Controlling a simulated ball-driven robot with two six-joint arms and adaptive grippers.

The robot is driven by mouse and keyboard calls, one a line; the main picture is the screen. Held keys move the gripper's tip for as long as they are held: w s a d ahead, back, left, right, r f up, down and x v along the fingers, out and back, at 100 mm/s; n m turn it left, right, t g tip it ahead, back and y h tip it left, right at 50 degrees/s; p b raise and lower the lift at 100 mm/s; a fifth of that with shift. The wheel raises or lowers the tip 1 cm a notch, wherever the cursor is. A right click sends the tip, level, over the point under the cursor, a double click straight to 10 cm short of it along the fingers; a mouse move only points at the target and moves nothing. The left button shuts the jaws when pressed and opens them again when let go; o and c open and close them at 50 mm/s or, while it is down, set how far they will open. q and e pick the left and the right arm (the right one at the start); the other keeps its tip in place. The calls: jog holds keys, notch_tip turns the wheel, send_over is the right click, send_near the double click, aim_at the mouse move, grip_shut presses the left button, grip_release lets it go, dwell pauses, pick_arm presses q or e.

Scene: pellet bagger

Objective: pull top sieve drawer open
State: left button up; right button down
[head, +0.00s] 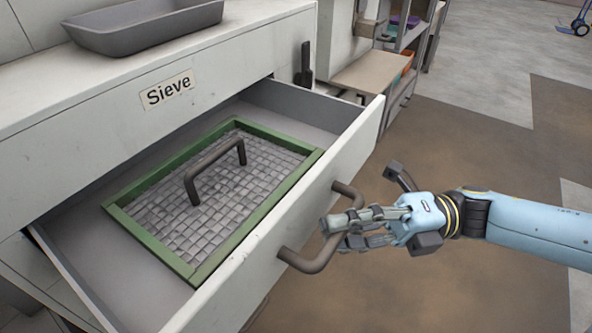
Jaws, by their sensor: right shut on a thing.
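The top sieve drawer (355,150) stands well out of the white cabinet, below the "Sieve" label (167,90). Inside it lies a green-framed sieve (235,190) with a grey mesh and a dark handle of its own (212,168). The drawer's brown bar handle (306,264) is on its front. My right gripper (333,228) comes in from the right and is shut on this handle, with its fingers around the bar. The left gripper is not in view.
A grey tray (145,22) rests on the cabinet top. A dark latch-like part (304,64) is on the cabinet's right side. Behind are a shelf unit (405,85) and a blue hand truck (578,25). The floor (480,140) at the right is clear.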

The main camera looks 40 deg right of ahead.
jog(key=s+d+p, duration=0.1)
jog(key=s+d, duration=0.1)
jog(key=s, duration=0.4)
jog(key=shift+s+d+r, duration=0.15)
jog(key=shift+s+d, duration=0.05)
jog(key=shift+s, duration=0.05)
jog(key=c, duration=1.3)
grip_release()
jog(key=shift+s+d, duration=0.1)
jog(key=v, duration=1.2)
